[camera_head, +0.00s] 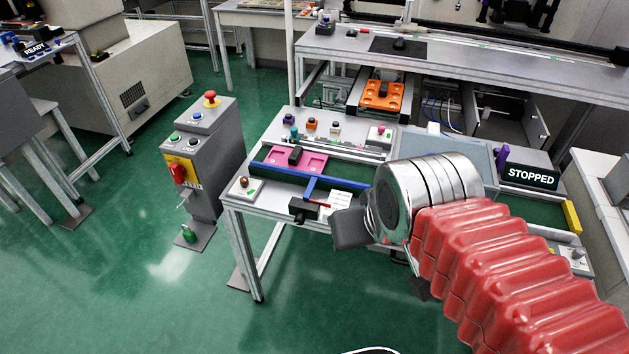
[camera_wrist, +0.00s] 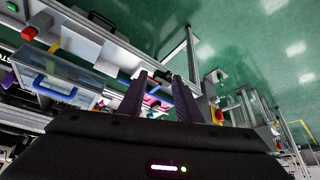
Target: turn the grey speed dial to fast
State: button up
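A small grey knob (camera_head: 578,253) on a pale plate sits at the right front end of the workbench, beyond my red-sleeved arm. It looks like the speed dial; its markings are too small to read. My gripper (camera_wrist: 160,78) shows two dark fingers standing apart with nothing between them in the wrist view. In the head view only its dark grey part (camera_head: 352,229) shows, above the bench's front edge and well left of the knob. I cannot pick out the dial with certainty in the wrist view.
A black sign (camera_head: 531,177) reads STOPPED. A yellow block (camera_head: 572,217) stands near the knob. A pink tray (camera_head: 305,162), a blue bar (camera_head: 312,186) and a clear-lidded box (camera_head: 468,157) are on the bench. A grey control post (camera_head: 215,140) stands left. The green floor in front is clear.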

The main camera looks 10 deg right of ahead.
aim_at(579, 253)
jog(key=z, duration=2.3)
jog(key=i, duration=0.9)
